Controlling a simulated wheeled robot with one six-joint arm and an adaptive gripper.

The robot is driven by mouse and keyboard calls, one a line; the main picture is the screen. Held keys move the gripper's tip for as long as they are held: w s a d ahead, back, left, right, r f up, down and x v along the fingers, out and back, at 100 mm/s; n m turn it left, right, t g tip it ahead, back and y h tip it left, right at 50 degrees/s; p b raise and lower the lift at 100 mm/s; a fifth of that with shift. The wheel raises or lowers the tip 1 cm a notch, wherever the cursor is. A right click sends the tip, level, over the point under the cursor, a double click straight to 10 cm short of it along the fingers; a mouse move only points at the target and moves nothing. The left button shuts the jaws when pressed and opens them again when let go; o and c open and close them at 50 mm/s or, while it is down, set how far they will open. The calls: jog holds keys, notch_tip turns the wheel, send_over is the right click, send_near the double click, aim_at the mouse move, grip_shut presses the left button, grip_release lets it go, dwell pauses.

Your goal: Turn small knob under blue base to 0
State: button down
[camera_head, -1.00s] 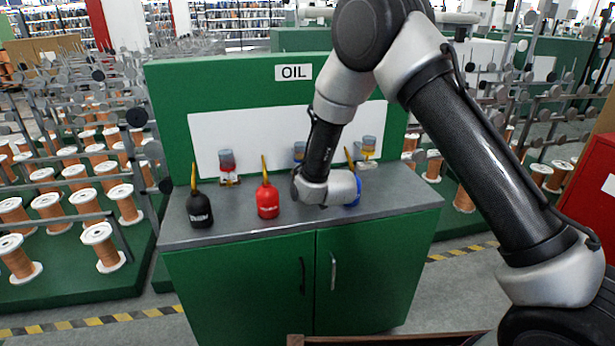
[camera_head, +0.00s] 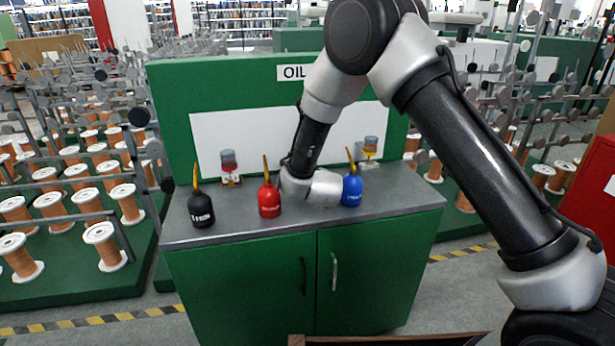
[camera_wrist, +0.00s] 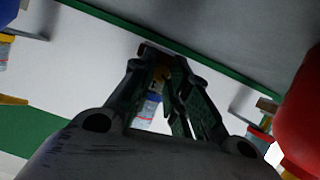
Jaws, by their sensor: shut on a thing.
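My gripper (camera_wrist: 165,75) reaches the oiler in the middle of the white panel. Its fingers are shut on a small brass-coloured knob (camera_wrist: 160,73), which shows only partly between the tips. The oiler's blue base and clear cup (camera_wrist: 149,108) show in the gap behind the fingers in the wrist view. In the head view my wrist and forearm hide the gripper, the knob and this oiler. The knob's markings and setting are not readable.
A black can (camera_head: 200,210), a red can (camera_head: 269,200) and a blue can (camera_head: 352,189) stand on the grey bench top (camera_head: 240,228). The red and blue cans are close beside my wrist. Other oilers hang left (camera_head: 229,163) and right (camera_head: 369,150).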

jog(key=c, duration=1.4)
grip_release()
jog(key=v, duration=1.2)
jog(key=shift+r, duration=0.1)
